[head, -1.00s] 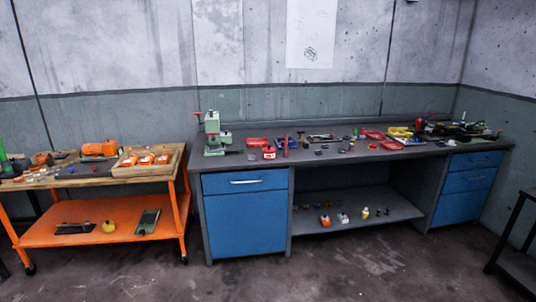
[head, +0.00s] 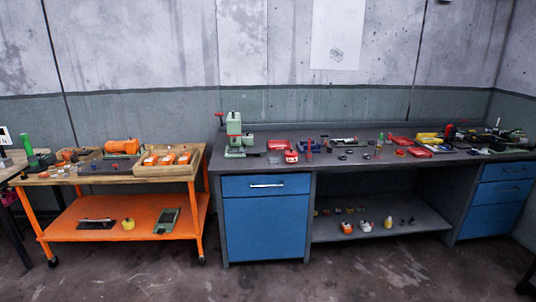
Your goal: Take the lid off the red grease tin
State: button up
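A small red container with a pale patch (head: 291,157) stands near the front edge of the grey workbench, left of its middle. It looks like the red grease tin, but it is too small to tell its lid from its body. A red tray (head: 279,145) lies just behind it. My gripper is not in view.
A green press (head: 235,135) stands at the bench's left end. Small parts, red trays (head: 400,141) and yellow items (head: 429,138) crowd the grey bench (head: 262,169). An orange cart (head: 75,232) stands to the left. The floor in front (head: 290,282) is clear.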

aim_at(290, 152)
jog(key=i+u, duration=0.25)
jog(key=i, duration=1.6)
jog(key=i+j+z, duration=0.2)
jog(key=i, duration=0.35)
jog(key=i+z, duration=0.2)
jog(key=i, duration=0.35)
jog(key=i+j+z, duration=0.2)
jog(key=i, duration=0.35)
jog(key=i+j+z, duration=0.2)
jog(key=i+j, duration=0.2)
jog(key=i, duration=0.1)
